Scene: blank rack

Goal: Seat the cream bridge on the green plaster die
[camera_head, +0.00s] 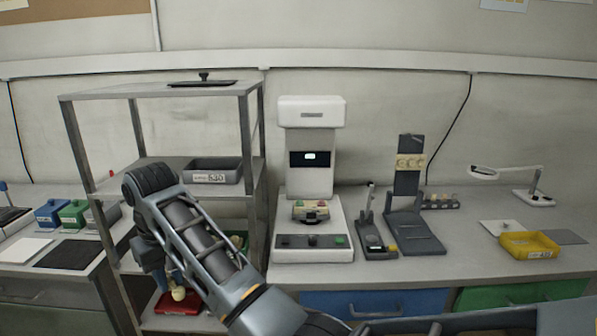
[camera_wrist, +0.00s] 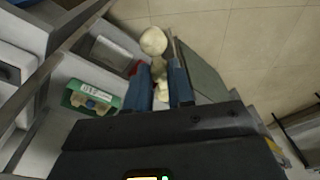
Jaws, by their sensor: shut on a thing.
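My gripper (camera_wrist: 160,66) is shut on a cream piece of rounded lumps, which looks like the cream bridge (camera_wrist: 153,41). One large round end sticks out past the blue fingertips. In the head view my gripper (camera_head: 166,281) is low in the left rack, with the bridge (camera_head: 178,293) just above or in front of a red tray (camera_head: 176,305). I cannot tell whether they touch. I cannot make out the green plaster die for sure; a small green and cream item (camera_head: 311,211) sits on the white machine's stage. My arm hides part of the rack.
A green labelled tray (camera_wrist: 78,102) is left of my fingers in the wrist view. The grey rack (camera_head: 160,91) has posts and shelves close around my arm. A grey bin (camera_head: 213,178) is on its middle shelf. The white machine (camera_head: 312,150) stands right of it.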

